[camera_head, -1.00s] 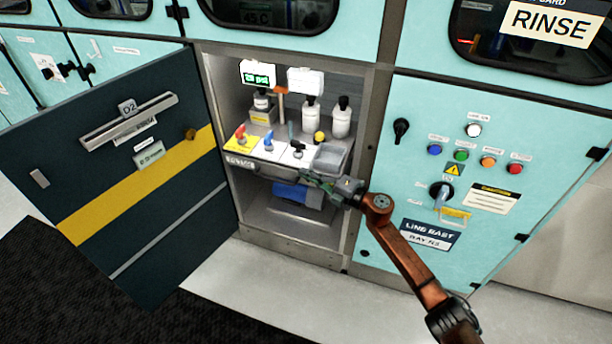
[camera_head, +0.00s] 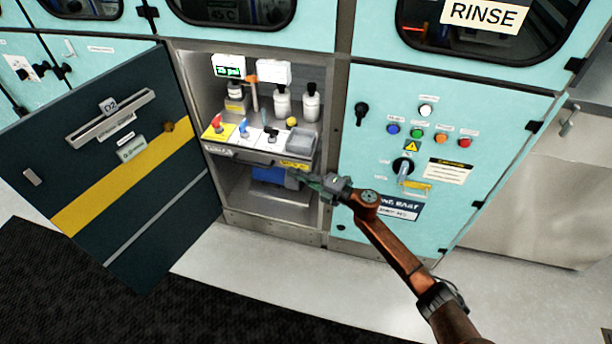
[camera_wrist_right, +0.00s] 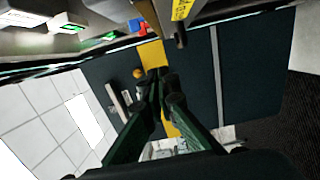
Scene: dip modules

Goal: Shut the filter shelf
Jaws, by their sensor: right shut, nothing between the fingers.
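The filter shelf appears to be the shelf (camera_head: 228,153) inside the open cabinet, bearing coloured valves and a grey tray. Its front has a dark handle bar and a yellow label; how far out it stands is hard to tell. The label (camera_wrist_right: 181,8) also shows at the top of the right wrist view. My right gripper (camera_head: 303,177) is shut and empty, just below and in front of the shelf's right front end. Its fingers (camera_wrist_right: 160,78) point across toward the cabinet door in the wrist view. My left gripper is out of view.
The dark cabinet door (camera_head: 75,155) with a yellow stripe stands wide open at left. A blue object (camera_head: 268,175) lies below the shelf. Bottles (camera_head: 283,103) stand at the back. A teal control panel (camera_head: 470,125) is at right. The floor in front is clear.

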